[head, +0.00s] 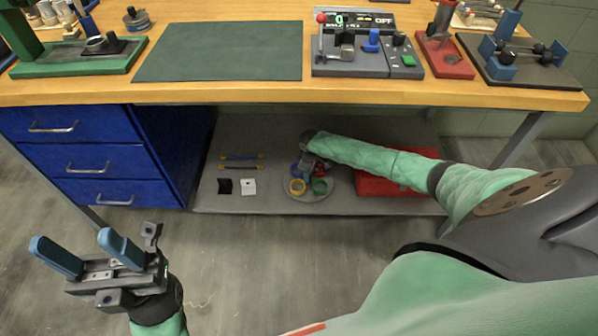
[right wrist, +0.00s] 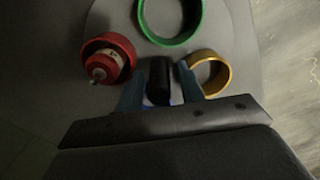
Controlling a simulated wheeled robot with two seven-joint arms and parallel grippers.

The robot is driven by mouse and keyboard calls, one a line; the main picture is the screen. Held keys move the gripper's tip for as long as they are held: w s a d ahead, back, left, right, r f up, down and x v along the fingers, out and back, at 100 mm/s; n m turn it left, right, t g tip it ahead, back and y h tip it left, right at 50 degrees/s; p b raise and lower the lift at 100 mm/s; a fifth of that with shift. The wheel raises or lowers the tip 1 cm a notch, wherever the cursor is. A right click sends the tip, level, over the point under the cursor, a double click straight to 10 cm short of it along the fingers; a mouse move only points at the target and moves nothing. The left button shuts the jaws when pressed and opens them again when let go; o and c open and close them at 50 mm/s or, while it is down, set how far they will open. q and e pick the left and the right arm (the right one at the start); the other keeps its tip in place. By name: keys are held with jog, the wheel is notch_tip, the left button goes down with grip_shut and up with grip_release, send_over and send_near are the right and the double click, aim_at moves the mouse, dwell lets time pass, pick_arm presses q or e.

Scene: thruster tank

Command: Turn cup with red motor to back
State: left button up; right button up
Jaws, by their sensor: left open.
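The round grey plate (head: 310,197) lies on the low shelf under the table and carries several coloured cups. The red cup (right wrist: 88,72) holds the red motor (right wrist: 107,62), at the left of the right wrist view. The green cup (right wrist: 172,40) looks empty, as does the yellow cup (right wrist: 222,80); they also show in the head view. My right gripper (right wrist: 160,72) is at the plate, its blue fingers on either side of a black cylinder (right wrist: 159,85) with blue beneath. Whether they press it is unclear. My left gripper (head: 82,250) is open and empty above the floor.
Left of the plate lie a black square (head: 225,186), a white square (head: 248,187) and two thin rods (head: 240,162). A red box (head: 375,186) is right of the plate, partly behind my right arm. The wooden tabletop (head: 220,92) overhangs the shelf; blue drawers (head: 80,160) stand left.

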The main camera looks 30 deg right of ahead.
jog(key=shift+r+p, duration=4.3)
jog(key=shift+r, duration=0.25)
